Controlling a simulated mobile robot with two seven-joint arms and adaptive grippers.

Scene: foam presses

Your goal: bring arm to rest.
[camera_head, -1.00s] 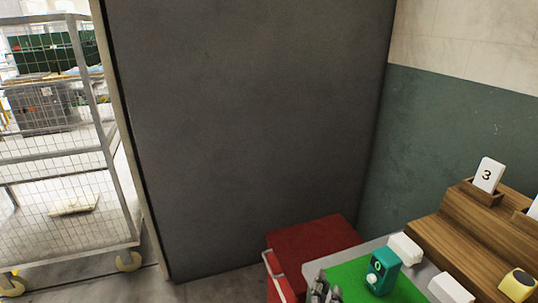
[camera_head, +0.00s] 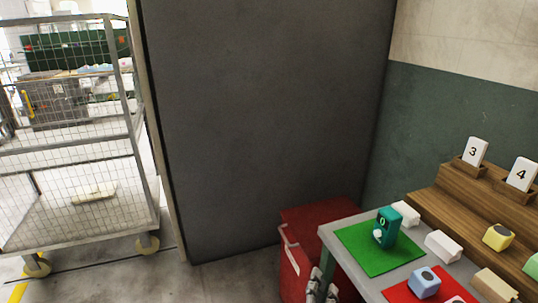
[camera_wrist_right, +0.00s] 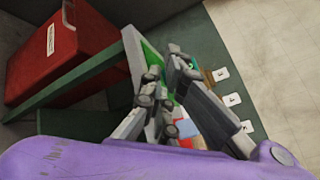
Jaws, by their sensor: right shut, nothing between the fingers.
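My right gripper (camera_head: 322,285) shows at the bottom of the head view, in front of the table's left edge and beside the red bin. It also shows in the right wrist view (camera_wrist_right: 168,68), its dark grey fingers shut with nothing between them. The grey-topped table (camera_head: 350,263) stands to its right, and in the wrist view the fingers hide part of it. My left gripper is not in view.
A red bin (camera_head: 296,262) stands left of the table. A teal device (camera_head: 386,229) stands on a green mat (camera_head: 360,243); a blue block (camera_head: 424,281) is on a red mat. A wooden stepped rack (camera_head: 440,208) is behind. A dark panel (camera_head: 260,120) and wire cart (camera_head: 80,150) stand left.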

